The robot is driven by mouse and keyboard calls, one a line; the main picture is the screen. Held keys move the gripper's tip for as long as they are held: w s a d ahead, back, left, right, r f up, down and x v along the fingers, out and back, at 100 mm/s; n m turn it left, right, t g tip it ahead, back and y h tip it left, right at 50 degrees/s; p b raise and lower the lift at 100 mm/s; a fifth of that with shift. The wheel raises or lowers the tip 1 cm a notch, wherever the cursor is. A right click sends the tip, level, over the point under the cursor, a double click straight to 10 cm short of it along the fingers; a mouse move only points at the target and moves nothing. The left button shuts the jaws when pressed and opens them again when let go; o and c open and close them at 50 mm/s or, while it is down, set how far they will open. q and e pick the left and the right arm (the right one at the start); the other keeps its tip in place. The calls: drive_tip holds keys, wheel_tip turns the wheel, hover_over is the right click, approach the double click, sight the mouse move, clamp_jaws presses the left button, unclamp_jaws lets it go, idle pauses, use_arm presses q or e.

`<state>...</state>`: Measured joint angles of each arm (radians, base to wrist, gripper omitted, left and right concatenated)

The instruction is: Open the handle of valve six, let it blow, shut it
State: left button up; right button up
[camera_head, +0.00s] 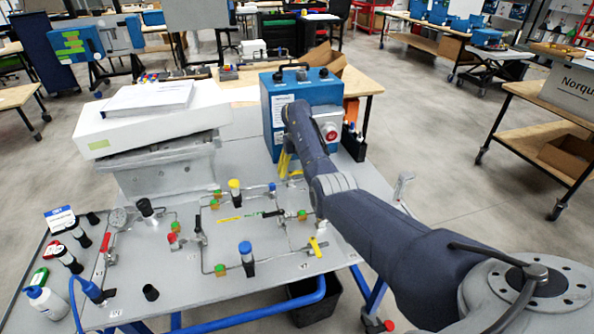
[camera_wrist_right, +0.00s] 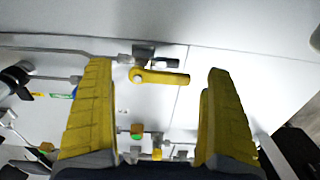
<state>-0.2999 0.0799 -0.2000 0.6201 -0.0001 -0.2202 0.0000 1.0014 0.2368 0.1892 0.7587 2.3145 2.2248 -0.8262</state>
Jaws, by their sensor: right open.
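In the right wrist view a yellow lever handle (camera_wrist_right: 160,77) sits on a small metal valve in a pipe line, pointing to the right along the pipe. My right gripper (camera_wrist_right: 157,68) is open, with one yellow finger to each side of this handle and no visible contact. In the head view my right gripper (camera_head: 286,162) is over the back of the grey panel (camera_head: 215,285), in front of the blue box, partly hidden by my arm. I cannot read a valve number at the handle. My left gripper is not in view.
A blue box (camera_head: 302,92) with a red knob stands behind my right gripper. Another yellow handle (camera_head: 317,246) is near the panel's front right. Pipes with green-orange fittings, a blue-capped part (camera_head: 246,258) and a white bottle (camera_head: 46,302) stand at the front and left.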

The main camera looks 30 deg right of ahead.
sight(292, 190)
drive_tip(key=shift+c, duration=0.3)
drive_tip(key=c, duration=1.4)
drive_tip(key=shift+o, duration=0.2)
drive_tip(key=shift+s+m, duration=0.1)
drive_tip(key=shift+m, duration=0.2)
drive_tip(key=m, duration=0.3)
drive_tip(key=s+m, duration=0.1)
drive_tip(key=shift+a+m, duration=0.4)
drive_tip(key=shift+c, duration=0.3)
drive_tip(key=m, duration=0.3)
drive_tip(key=shift+s+a+m, duration=0.2)
drive_tip(key=shift+a+m, duration=0.1)
drive_tip(key=shift+m, duration=0.1)
drive_tip(key=shift+c, duration=0.2)
drive_tip(key=m, duration=0.2)
drive_tip(key=a+m, duration=0.1)
drive_tip(key=m, duration=0.1)
drive_tip(key=shift+s, duration=0.15)
drive_tip(key=shift+c, duration=0.2)
drive_tip(key=shift+a+m, duration=0.2)
drive_tip(key=shift+m, duration=0.95)
drive_tip(key=shift+a+m, duration=0.2)
drive_tip(key=shift+m, duration=0.95)
drive_tip(key=shift+c, duration=0.6)
